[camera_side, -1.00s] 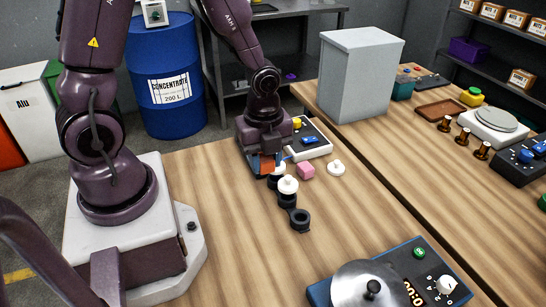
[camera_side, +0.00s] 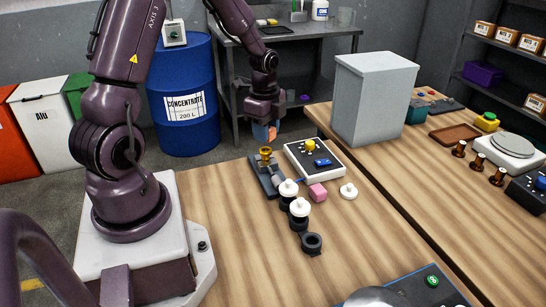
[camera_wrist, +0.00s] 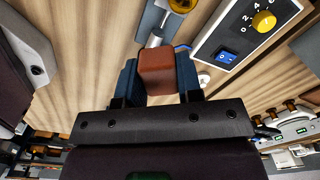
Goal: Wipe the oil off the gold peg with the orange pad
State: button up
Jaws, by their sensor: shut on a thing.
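My gripper (camera_side: 266,133) is shut on the orange pad (camera_side: 272,133) and holds it in the air above the far end of the table. In the wrist view the pad (camera_wrist: 157,72) sits between my two dark blue fingers. The gold peg (camera_side: 265,152) stands upright in a dark grey fixture (camera_side: 260,176), just below the pad, with a visible gap between them. A gold piece at the top edge of the wrist view (camera_wrist: 183,4) appears to be the peg. Whether oil is on the peg is too small to tell.
A white control box (camera_side: 336,170) with a yellow knob stands right of the fixture. A pink block (camera_side: 317,193), a loose white knob (camera_side: 348,190), white-topped pieces (camera_side: 299,207) and a black ring (camera_side: 311,243) lie nearer. The table's left front is clear.

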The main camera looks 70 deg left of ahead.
aim_at(267, 154)
jog(key=shift+n, duration=0.8)
jog(key=shift+w+a+f, duration=0.15)
jog(key=shift+a+f, duration=0.25)
jog(key=shift+f, duration=0.5)
jog(key=shift+w+a+f, duration=0.15)
jog(key=shift+a+f, duration=0.25)
jog(key=shift+f, duration=0.55)
jog(key=shift+w+a+f, duration=0.15)
jog(key=shift+a+f, duration=0.25)
jog(key=shift+f, duration=0.5)
jog(key=shift+w+a+f, duration=0.1)
jog(key=shift+a+f, duration=0.4)
jog(key=shift+f, duration=0.2)
jog(key=shift+c, duration=0.3)
jog(key=shift+w+a, duration=0.15)
jog(key=shift+a, duration=0.6)
jog(key=shift+w+a, duration=0.15)
jog(key=shift+a, duration=0.6)
jog(key=shift+s+d, duration=0.2)
jog(key=shift+d, duration=0.75)
jog(key=shift+s+d, duration=0.15)
jog(key=shift+d, duration=0.75)
jog(key=shift+d+r, duration=0.15)
jog(key=shift+d, duration=0.05)
notch_tip(267, 154, up, 8)
